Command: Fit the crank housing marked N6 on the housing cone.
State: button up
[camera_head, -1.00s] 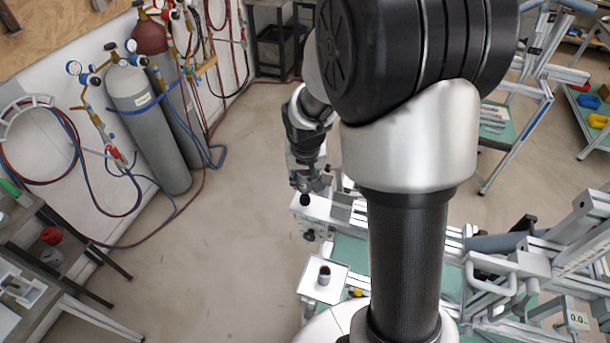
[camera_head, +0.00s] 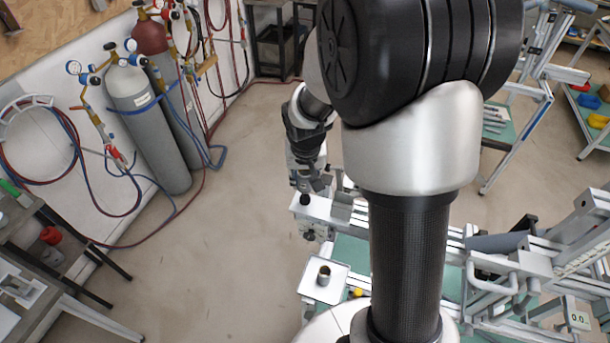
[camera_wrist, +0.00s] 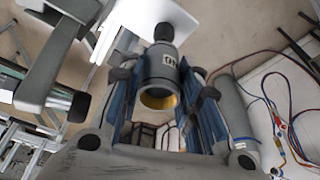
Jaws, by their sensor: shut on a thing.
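In the wrist view a grey cylindrical crank housing (camera_wrist: 157,71) carries a pale label that reads upside down as N6. Its open end faces the camera and shows a yellowish inside. My gripper (camera_wrist: 163,86) is shut on it, with a blue-sided finger on each side. A black knob-like tip (camera_wrist: 163,31) shows just beyond the housing, against a white plate; I cannot tell whether it is the housing cone or whether they touch. In the head view my gripper (camera_head: 308,184) is over the near end of a white frame bar, just above a black rounded piece (camera_head: 305,199).
A silver cup-like part (camera_head: 324,275) stands on a small white tray (camera_head: 309,290). White frame bars and clamps (camera_head: 510,265) fill the right. Gas cylinders (camera_head: 140,110) stand by the left wall. The floor (camera_head: 235,200) between is clear.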

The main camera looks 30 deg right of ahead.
aim_at(305, 196)
jog(key=shift+f+b, duration=2.85)
jog(key=shift+f, duration=0.2)
jog(key=o, duration=1.2)
jog(key=shift+r, duration=0.55)
jog(key=shift+s+a+r, duration=0.2)
jog(key=shift+s+r, duration=0.3)
jog(key=shift+s+a+r, duration=0.2)
jog(key=shift+s+r, duration=0.25)
jog(key=shift+s, duration=0.05)
jog(key=s+a, duration=0.4)
jog(key=s, duration=0.6)
jog(key=shift+a+b, duration=0.1)
jog(key=shift+b, duration=0.2)
